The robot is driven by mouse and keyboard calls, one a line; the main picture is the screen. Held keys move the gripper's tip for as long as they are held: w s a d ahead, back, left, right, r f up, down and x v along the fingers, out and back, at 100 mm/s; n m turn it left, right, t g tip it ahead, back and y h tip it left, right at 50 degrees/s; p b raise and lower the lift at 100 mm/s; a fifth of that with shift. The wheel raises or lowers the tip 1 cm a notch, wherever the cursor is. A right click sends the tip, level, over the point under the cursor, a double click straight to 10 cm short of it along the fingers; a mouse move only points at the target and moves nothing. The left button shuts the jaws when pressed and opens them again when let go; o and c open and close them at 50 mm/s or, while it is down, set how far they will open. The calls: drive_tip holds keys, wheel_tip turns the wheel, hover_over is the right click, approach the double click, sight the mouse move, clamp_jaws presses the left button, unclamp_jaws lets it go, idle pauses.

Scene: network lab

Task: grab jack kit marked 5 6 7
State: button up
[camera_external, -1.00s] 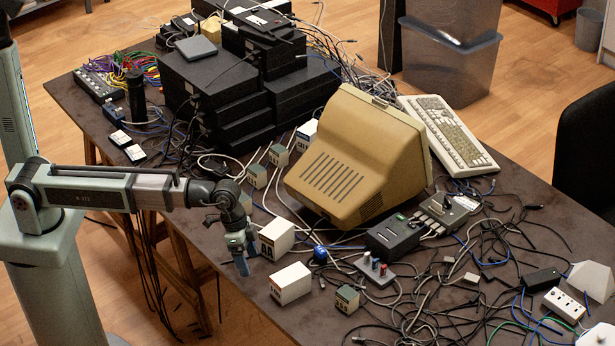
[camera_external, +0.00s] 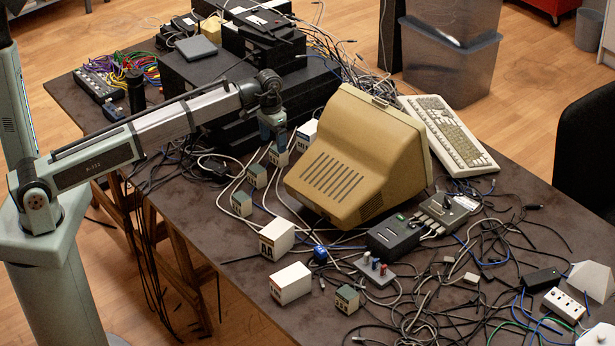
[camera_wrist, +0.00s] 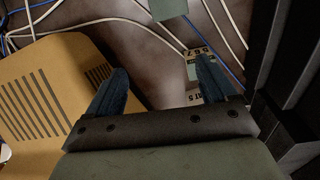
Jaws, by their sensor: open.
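A small grey-green and white box (camera_external: 278,156) stands on the table under my gripper (camera_external: 274,130) in the external view. In the wrist view the box (camera_wrist: 191,72) lies below the right finger, which covers part of it. Its label seems to read CAT 5 with digits like 6 and 7, but is partly hidden. My gripper (camera_wrist: 162,66) is open and points down, with nothing held between its fingers. A similar grey-green box (camera_external: 257,176) stands nearer the front, and another (camera_external: 241,204) beyond that.
A tan monitor (camera_external: 350,160) stands close to the right of my gripper. Black stacked equipment (camera_external: 230,90) rises close behind it. White boxes (camera_external: 277,238), (camera_external: 290,283) and a small dark-green box (camera_external: 347,299) stand in front. Loose cables (camera_external: 440,310) cover much of the table.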

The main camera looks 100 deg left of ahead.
approach(277, 155)
wheel_tip(277, 155, up, 2)
drive_tip(key=a, duration=0.2)
drive_tip(key=n, duration=0.1)
drive_tip(key=f, duration=0.8)
drive_tip(key=shift+w+a+f, duration=0.15)
drive_tip(key=shift+w+f, duration=0.1)
drive_tip(key=shift+w, duration=0.05)
drive_tip(key=shift+s+f, duration=0.1)
drive_tip(key=shift+f, duration=1.2)
drive_tip(key=shift+s+f, duration=0.15)
drive_tip(key=shift+f, duration=1.2)
drive_tip(key=c, duration=1.1)
